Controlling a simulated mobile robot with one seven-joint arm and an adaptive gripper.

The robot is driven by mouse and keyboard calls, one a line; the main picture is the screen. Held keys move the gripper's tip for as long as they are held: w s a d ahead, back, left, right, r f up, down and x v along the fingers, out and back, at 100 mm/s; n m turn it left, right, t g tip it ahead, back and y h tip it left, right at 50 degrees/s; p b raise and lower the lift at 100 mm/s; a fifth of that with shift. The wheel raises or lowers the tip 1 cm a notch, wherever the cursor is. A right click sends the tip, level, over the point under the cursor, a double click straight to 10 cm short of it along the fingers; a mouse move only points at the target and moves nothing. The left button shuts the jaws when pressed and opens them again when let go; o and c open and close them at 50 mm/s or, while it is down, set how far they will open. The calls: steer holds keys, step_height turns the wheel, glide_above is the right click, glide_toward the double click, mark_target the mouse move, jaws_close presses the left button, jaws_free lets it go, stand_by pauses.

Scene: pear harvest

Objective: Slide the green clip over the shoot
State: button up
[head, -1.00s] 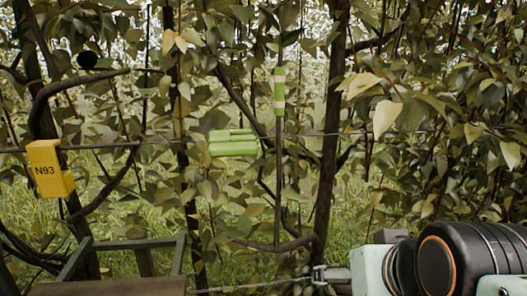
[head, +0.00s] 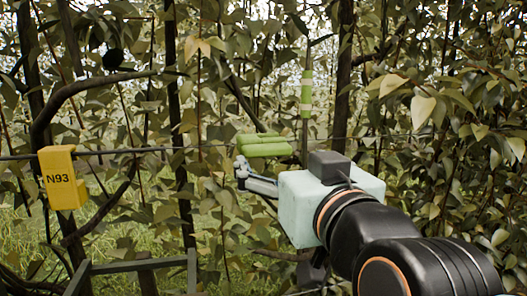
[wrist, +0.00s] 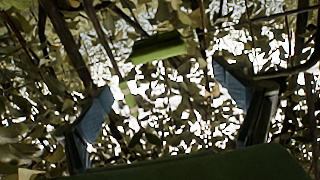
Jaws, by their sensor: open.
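The pale green clip (head: 262,146) lies level by the wire in the middle of the head view. In the wrist view a dark green block (wrist: 158,47), seemingly the clip, shows at the upper centre, tilted. The upright shoot (head: 306,92) carries green and white bands and stands just right of the clip; its lower part is hidden behind my wrist. My gripper (head: 248,175) is just below the clip's left part. In the wrist view its fingers are wide apart (wrist: 172,98), with nothing held between them. I cannot tell whether a finger touches the clip.
A yellow tag marked N93 (head: 63,178) hangs from a dark cable at the left. Dark trunks (head: 340,75) and dense leaves surround the wire. A grey frame (head: 135,265) stands at the lower left. The grass between frame and trunks looks open.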

mark_target(269, 148)
steer(key=shift+p+x, duration=0.95)
steer(key=shift+x, duration=4.45)
steer(key=shift+d, duration=0.1)
steer(key=shift+c, duration=0.4)
